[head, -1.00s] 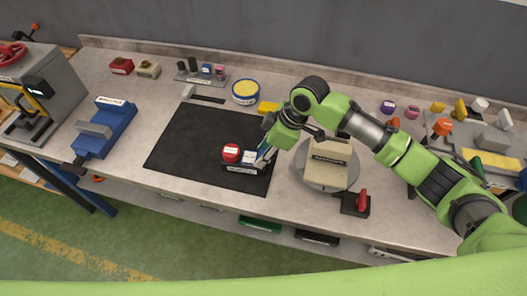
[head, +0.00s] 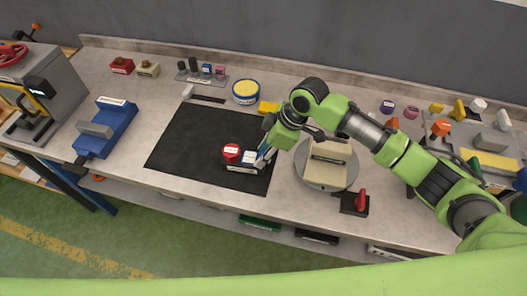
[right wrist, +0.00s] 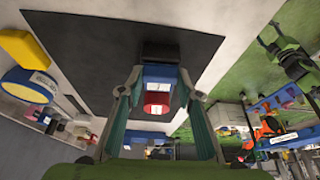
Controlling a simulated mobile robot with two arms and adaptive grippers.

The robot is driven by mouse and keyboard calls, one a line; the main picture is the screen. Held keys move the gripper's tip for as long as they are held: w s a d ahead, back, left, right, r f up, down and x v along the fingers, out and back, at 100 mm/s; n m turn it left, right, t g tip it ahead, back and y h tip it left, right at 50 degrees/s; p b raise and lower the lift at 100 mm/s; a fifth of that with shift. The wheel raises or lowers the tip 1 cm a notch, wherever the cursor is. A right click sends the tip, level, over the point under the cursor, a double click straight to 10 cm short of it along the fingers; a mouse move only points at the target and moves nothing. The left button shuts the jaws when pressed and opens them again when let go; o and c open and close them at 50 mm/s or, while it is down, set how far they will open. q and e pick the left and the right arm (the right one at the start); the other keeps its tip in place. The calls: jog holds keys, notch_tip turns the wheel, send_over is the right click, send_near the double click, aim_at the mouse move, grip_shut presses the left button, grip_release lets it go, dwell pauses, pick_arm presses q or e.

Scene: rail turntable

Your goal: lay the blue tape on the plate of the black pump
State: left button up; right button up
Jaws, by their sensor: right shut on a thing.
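The black pump (head: 228,163) appears to be the dark body with a round red top on the black mat; its black end also shows in the right wrist view (right wrist: 160,52). A small blue-and-white piece, seemingly the blue tape (head: 249,157), is at the red top's right. It also shows in the right wrist view (right wrist: 160,71) between the fingertips. My right gripper (head: 265,156) reaches down from the right and is shut on this piece, low over the mat. I cannot tell whether the piece touches the plate. My left gripper is not in view.
The black mat (head: 190,145) is clear on its left. A round turntable (head: 325,184) with a beige box (head: 328,163) stands close to its right. A black block with a red lever (head: 355,202) is at the front edge. A yellow-topped blue tin (head: 246,91) stands behind.

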jog(key=shift+f, duration=0.25)
jog(key=o, duration=0.8)
jog(key=shift+r, duration=0.1)
jog(key=v, duration=1.1)
jog(key=shift+d+r, duration=0.3)
jog(key=shift+r, duration=0.05)
jog(key=shift+s, duration=0.15)
